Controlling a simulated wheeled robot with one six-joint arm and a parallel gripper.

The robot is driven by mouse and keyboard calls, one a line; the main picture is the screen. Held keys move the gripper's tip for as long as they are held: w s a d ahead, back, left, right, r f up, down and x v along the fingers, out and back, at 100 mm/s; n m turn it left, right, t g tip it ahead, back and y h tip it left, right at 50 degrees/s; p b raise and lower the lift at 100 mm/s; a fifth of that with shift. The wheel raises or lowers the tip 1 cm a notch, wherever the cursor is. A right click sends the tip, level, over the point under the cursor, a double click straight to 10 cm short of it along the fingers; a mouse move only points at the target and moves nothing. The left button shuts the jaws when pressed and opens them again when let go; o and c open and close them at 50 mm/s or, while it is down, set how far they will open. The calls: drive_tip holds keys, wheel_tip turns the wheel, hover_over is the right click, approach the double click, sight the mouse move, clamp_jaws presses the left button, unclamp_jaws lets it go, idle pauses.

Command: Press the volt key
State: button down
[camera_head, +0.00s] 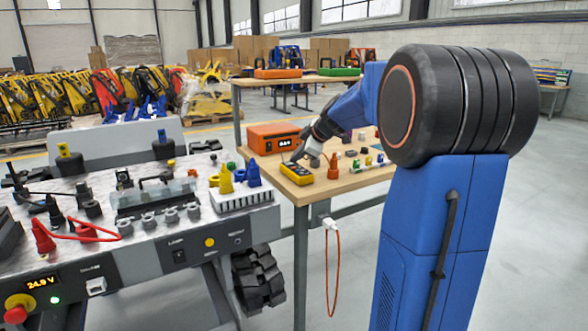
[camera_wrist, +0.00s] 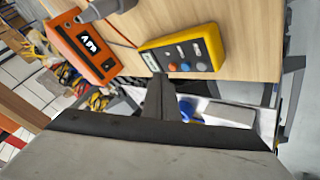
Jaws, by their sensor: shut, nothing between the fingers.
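A yellow handheld meter (camera_head: 298,173) lies on the wooden table, near its left corner. In the wrist view the yellow meter (camera_wrist: 208,35) has a grey face with a small pale screen and several small keys (camera_wrist: 185,66), among them a blue and an orange one. The key labels are too small to read, so I cannot tell which is the volt key. My gripper (camera_wrist: 160,80) is shut and empty. Its fingertips appear just beside the meter's lower edge in the wrist view; I cannot tell whether they touch it. In the head view my gripper (camera_head: 296,158) is just above the meter.
An orange box with a display (camera_head: 272,137) stands behind the meter on the wooden table (camera_head: 325,192). Small coloured parts stand to the right. A metal workbench (camera_head: 140,245) with red leads, connectors and a white rack (camera_head: 245,198) is at the left.

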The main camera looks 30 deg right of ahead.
drive_tip(key=shift+r, duration=0.1)
wheel_tip(320, 180, up, 5)
drive_tip(key=shift+f, duration=0.1)
idle(0.5)
idle(1.3)
